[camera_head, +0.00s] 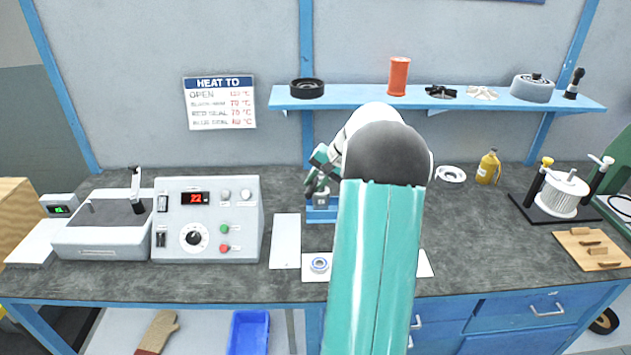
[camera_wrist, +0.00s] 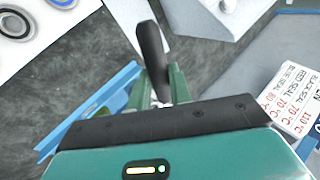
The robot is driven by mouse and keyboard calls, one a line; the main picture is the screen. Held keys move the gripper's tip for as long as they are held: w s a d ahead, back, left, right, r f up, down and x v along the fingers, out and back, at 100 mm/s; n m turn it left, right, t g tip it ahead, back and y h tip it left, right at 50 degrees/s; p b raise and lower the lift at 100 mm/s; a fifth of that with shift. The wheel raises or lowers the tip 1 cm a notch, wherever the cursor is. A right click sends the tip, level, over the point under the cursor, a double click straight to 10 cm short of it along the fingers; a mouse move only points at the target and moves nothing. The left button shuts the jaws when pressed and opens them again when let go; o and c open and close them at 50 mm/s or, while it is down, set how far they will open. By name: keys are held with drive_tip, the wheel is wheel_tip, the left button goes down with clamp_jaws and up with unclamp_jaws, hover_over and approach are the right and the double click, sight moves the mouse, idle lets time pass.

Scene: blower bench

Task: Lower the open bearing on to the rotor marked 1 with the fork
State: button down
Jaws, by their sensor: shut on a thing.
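My gripper (camera_head: 318,184) is above the blue stand (camera_head: 321,215) at the middle of the bench. In the wrist view my gripper (camera_wrist: 158,88) is shut on a dark handle (camera_wrist: 151,50), which looks like the fork's; its working end is not clear. A blue-sealed bearing (camera_head: 319,265) lies on a white sheet in front of the stand. In the wrist view a dark-centred ring (camera_wrist: 15,23) lies on a white sheet; I cannot tell if it is the open bearing. The rotor marked 1 cannot be made out; my arm hides part of the bench.
A control box (camera_head: 208,218) and a grey heater tray (camera_head: 103,232) stand at the left. A blue shelf (camera_head: 440,101) with parts runs along the wall. Bench right of my arm is mostly clear.

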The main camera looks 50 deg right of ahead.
drive_tip(key=shift+f, duration=2.4)
idle(1.4)
drive_tip(key=shift+a, duration=0.1)
drive_tip(key=s+a, duration=0.3)
drive_tip(key=a, duration=0.2)
drive_tip(key=shift+a, duration=0.3)
idle(1.3)
drive_tip(key=shift+r, duration=0.1)
drive_tip(key=shift+s+a+r, duration=0.15)
drive_tip(key=shift+a+r, duration=0.15)
drive_tip(key=shift+r, duration=0.5)
drive_tip(key=shift+s+a+r, duration=0.1)
drive_tip(key=shift+a+r, duration=0.2)
drive_tip(key=shift+r, duration=0.5)
drive_tip(key=shift+s+a+r, duration=0.15)
drive_tip(key=shift+a+r, duration=0.15)
drive_tip(key=shift+r, duration=0.5)
